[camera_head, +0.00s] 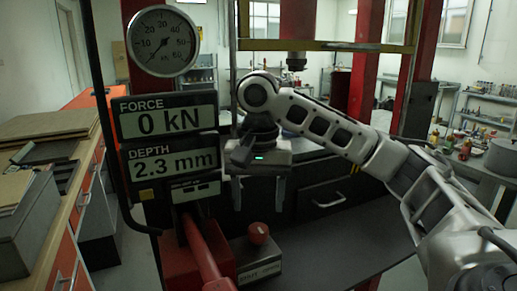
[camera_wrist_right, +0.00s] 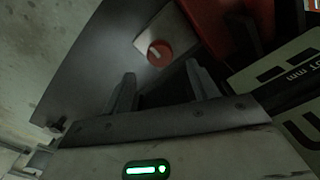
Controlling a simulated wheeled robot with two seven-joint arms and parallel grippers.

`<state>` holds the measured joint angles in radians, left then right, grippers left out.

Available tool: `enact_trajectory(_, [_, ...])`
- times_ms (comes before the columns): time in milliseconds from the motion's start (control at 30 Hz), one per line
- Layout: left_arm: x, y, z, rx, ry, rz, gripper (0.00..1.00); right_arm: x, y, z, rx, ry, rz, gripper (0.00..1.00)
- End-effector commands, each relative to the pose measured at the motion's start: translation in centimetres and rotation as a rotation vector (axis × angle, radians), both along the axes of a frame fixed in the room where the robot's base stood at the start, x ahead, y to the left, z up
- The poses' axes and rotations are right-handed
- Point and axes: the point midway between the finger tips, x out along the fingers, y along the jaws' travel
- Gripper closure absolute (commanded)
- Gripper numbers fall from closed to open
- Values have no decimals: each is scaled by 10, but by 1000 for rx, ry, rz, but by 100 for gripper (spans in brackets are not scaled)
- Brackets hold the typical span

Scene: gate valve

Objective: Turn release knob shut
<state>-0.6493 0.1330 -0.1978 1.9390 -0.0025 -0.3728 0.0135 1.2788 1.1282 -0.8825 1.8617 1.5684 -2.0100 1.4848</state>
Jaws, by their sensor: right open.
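The release knob (camera_head: 258,233) is a small red knob on top of a grey box (camera_head: 262,262) with lettering on its front, low in the middle of the head view. In the right wrist view the knob (camera_wrist_right: 159,53) shows as a red disc with a pale mark, on a light plate. My right gripper (camera_head: 258,195) hangs above the knob, fingers pointing down, apart from it. In the wrist view its two fingers (camera_wrist_right: 160,80) are spread with nothing between them, and the knob lies beyond the fingertips. My left gripper is not in view.
A red lever (camera_head: 205,255) rises just left of the knob box. Displays (camera_head: 170,140) read 0 kN and 2.3 mm beneath a round dial (camera_head: 162,41). A wooden-topped bench (camera_head: 60,130) stands at left. Dark flat surface (camera_head: 330,240) right of the box is clear.

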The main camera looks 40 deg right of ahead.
Motion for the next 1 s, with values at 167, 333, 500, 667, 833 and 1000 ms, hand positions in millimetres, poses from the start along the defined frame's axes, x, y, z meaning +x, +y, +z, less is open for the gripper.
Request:
enact_trajectory(167, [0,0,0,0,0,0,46,0,-1,25,-1,-6,-2,41])
enact_trajectory(333, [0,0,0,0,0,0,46,0,0,45,-1,-6,-2,41])
enact_trajectory(500, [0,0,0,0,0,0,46,0,0,66,0,-6,-2,41])
enact_trajectory(667, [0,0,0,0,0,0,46,0,0,83,-1,-5,-1,41])
enact_trajectory(833, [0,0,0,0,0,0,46,0,0,94,-1,-2,0,41])
enact_trajectory(1000, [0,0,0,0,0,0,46,0,0,98,1,-1,-2,41])
